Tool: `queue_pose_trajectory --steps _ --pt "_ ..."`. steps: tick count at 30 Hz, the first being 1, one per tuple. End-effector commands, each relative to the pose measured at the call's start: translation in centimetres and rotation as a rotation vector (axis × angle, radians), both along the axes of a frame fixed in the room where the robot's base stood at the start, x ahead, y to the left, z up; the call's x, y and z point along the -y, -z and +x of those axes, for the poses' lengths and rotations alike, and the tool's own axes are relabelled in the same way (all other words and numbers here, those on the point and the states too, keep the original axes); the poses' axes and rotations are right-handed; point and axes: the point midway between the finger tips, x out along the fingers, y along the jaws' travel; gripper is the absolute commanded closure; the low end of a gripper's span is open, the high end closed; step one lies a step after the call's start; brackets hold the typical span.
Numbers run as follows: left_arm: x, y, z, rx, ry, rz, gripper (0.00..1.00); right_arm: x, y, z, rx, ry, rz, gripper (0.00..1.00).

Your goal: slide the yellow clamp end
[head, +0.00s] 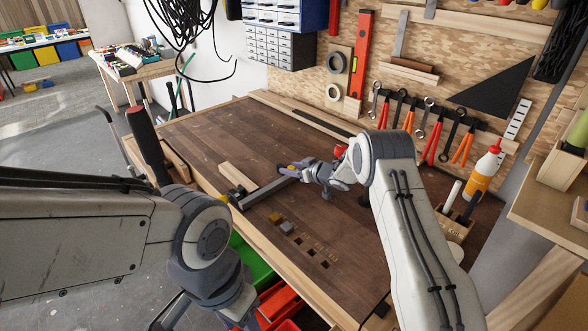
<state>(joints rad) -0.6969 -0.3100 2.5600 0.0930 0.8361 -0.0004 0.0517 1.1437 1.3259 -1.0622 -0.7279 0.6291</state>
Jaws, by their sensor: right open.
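A bar clamp (262,192) lies on the brown bench top near its left edge. Its grey bar runs from a dark jaw at the left toward my right gripper, and a red part (340,151) shows behind that gripper. A small yellow piece (291,167) shows right at the fingertips; I cannot tell for sure that it is the clamp's yellow end. My right gripper (287,172) is open over the bar's right part; contact is unclear. My left arm hangs at the lower left, and its gripper is too cut off to judge.
A light wooden block (238,178) lies beside the clamp. Brass and grey pegs (275,217) and square holes are at the bench's front. A glue bottle (484,170) stands at the right. Tools hang on the back board.

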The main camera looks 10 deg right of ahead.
Motion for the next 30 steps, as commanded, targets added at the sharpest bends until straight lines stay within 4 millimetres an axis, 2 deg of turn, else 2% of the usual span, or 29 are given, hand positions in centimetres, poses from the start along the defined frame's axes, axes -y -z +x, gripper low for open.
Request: queue_pose_trajectory --steps 5,18,24,30 --pt "0.0 0.3 0.0 0.0 0.0 0.0 0.5 0.9 -0.5 -1.0 -0.001 0.004 0.0 0.45" --pt "0.0 1.4 0.0 0.0 0.0 0.0 0.5 5.1 -3.4 -6.7 0.0 0.003 0.0 0.45" --pt "0.0 1.5 0.0 0.0 0.0 0.0 0.5 5.7 -4.0 -7.7 0.001 0.002 0.0 0.45" --pt "0.0 1.5 0.0 0.0 0.0 0.0 0.5 5.7 -4.0 -7.8 0.001 0.001 0.0 0.45"
